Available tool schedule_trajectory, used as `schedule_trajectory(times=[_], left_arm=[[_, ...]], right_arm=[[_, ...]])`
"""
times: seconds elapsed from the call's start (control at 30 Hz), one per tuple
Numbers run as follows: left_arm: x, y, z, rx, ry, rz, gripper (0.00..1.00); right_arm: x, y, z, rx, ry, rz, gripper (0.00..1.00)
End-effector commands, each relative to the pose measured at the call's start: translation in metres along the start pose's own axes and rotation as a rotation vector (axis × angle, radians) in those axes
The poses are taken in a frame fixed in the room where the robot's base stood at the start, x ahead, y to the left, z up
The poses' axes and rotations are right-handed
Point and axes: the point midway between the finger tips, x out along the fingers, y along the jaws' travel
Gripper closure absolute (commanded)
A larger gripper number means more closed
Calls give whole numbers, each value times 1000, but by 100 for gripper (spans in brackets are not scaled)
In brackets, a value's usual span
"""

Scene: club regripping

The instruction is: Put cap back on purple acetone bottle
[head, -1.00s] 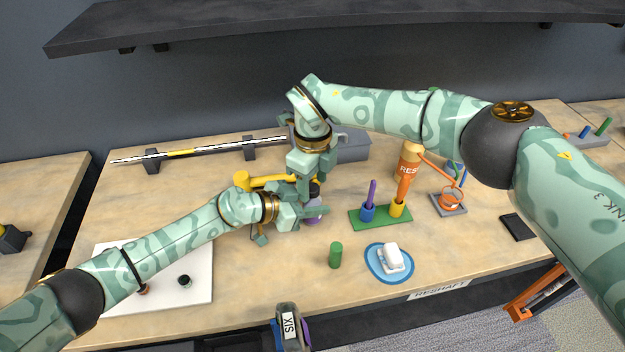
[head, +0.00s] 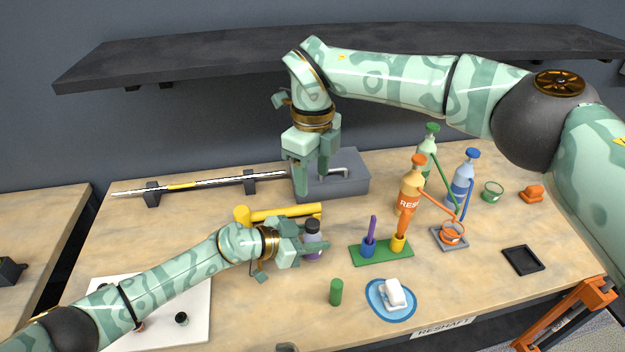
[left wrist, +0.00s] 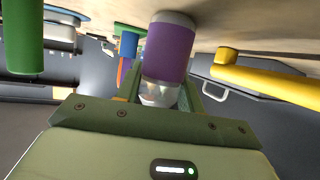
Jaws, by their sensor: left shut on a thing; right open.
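The acetone bottle (head: 313,254) with a purple label stands near the table's middle. My left gripper (head: 314,242) is shut around the bottle's side.
A yellow club-like tool (head: 285,212) lies just behind the bottle. A grey box (head: 350,180) stands behind it. To the right are a green stand (head: 372,256) and an orange spray bottle (head: 409,190). A green cylinder (head: 336,292) and a soap dish (head: 376,298) stand in front.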

Motion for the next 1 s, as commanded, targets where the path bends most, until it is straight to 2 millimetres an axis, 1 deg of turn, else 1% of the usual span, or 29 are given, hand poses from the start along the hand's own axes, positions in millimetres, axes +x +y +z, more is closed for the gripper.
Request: schedule_trajectory(times=[0.17, 0.2, 0.27, 0.53, 0.67, 0.77, 0.87, 1.0], left_arm=[[0, 0, 0, 0, 1, 0, 100], [0, 0, 0, 0, 1, 0, 54], [0, 0, 0, 0, 1, 0, 37], [0, 0, 0, 0, 0, 0, 37], [-8, -1, -1, -1, -1, -1, 37], [-24, -1, -3, 0, -1, -2, 37], [-46, -1, -4, 0, -1, -3, 37], [-81, -1, -4, 0, -2, -2, 37]], right_arm=[[0, 0, 0, 1, 0, 0, 46], [0, 0, 0, 1, 0, 0, 46], [0, 0, 0, 1, 0, 0, 46], [0, 0, 0, 1, 0, 0, 46], [-6, 0, 0, 1, -1, -2, 46], [-16, 1, -1, 1, -4, -6, 46], [-28, 1, -1, 1, -6, -9, 46], [-44, 2, -2, 1, -9, -14, 46]])
